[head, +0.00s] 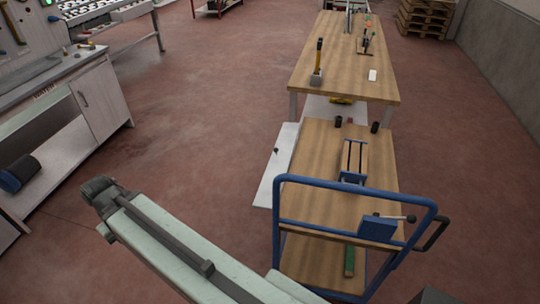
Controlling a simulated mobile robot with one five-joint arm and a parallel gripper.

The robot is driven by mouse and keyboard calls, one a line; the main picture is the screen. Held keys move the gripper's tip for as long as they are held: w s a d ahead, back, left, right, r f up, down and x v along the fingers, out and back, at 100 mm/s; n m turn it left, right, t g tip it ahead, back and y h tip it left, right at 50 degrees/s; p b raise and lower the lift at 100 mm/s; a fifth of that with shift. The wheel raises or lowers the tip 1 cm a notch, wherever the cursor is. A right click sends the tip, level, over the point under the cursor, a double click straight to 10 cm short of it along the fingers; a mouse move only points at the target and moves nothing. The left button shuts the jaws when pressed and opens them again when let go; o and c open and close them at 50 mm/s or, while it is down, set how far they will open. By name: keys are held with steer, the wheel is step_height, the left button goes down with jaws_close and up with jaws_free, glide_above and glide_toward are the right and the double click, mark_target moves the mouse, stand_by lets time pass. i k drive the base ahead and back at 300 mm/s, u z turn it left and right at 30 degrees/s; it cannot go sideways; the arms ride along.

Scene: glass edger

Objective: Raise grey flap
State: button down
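The grey flap (268,184) is a pale panel along the left side of the wooden-topped cart (320,215). It shows as a long narrow strip with a small dark knob-like part near its middle. Its exact tilt is hard to tell from here. My pale arm crosses the lower left of the picture, with a dark joint at its upper left end. No gripper fingers can be made out. Nothing of mine touches the flap.
The cart has a blue tube handle (350,188) and a small vise-like tool. A wooden workbench (345,75) with tools stands behind it. A grey cabinet (100,100) stands left. Open red floor (200,130) lies between cabinet and flap.

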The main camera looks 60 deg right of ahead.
mark_target(279, 160)
steer(key=z, duration=0.15)
steer(key=i, duration=0.95)
steer(key=u, duration=0.05)
